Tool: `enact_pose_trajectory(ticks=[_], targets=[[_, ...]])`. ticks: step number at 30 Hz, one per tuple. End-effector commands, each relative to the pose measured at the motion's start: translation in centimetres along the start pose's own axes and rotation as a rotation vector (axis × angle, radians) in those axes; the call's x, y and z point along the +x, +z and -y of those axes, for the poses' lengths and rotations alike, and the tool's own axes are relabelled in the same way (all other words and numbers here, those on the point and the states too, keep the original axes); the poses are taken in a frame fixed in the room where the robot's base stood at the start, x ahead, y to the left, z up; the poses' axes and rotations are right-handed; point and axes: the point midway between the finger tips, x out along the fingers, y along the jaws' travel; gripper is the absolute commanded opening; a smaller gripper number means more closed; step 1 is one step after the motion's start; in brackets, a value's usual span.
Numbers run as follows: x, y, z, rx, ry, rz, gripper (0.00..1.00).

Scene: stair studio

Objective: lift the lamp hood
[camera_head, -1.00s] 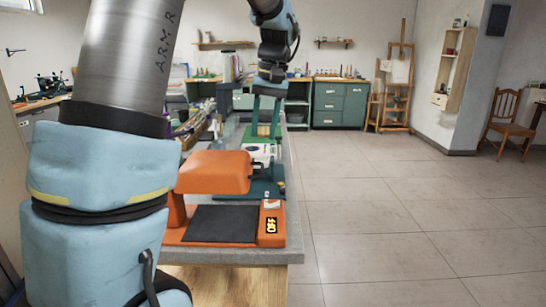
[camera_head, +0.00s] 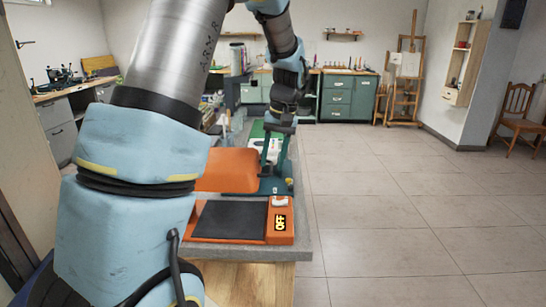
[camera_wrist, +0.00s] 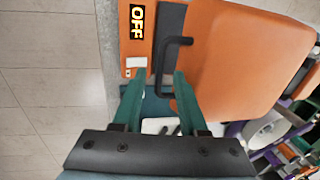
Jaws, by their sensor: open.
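The orange lamp hood (camera_head: 228,170) sits over the rear of an orange base on the bench. It fills the right of the wrist view (camera_wrist: 240,55). A black bent handle (camera_wrist: 172,45) stands out from its left edge there. My gripper (camera_head: 274,168) points down at the hood's right side. In the wrist view my gripper (camera_wrist: 158,76) is open and empty, with two green fingers. The handle's bar lies ahead of and partly between the fingertips, closer to the right finger; I cannot tell whether they touch. The base's display (camera_head: 280,222) reads OFF.
A dark plate (camera_head: 230,219) lies on the base in front of the hood. The grey bench edge (camera_head: 302,205) runs close along the right. Other equipment stands behind the hood. The tiled floor (camera_head: 400,220) to the right is clear.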

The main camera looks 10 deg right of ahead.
Motion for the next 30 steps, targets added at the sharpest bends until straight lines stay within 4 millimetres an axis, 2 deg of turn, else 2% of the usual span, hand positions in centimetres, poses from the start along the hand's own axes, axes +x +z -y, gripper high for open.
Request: enact_pose_trajectory(ticks=[7, 18, 30], targets=[[0.07, -0.01, 0.00, 0.000, 0.000, 0.000, 0.42], [0.04, 0.00, 0.00, 0.000, 0.000, 0.000, 0.01], [0.03, 0.00, 0.00, 0.000, 0.000, 0.000, 0.00]])
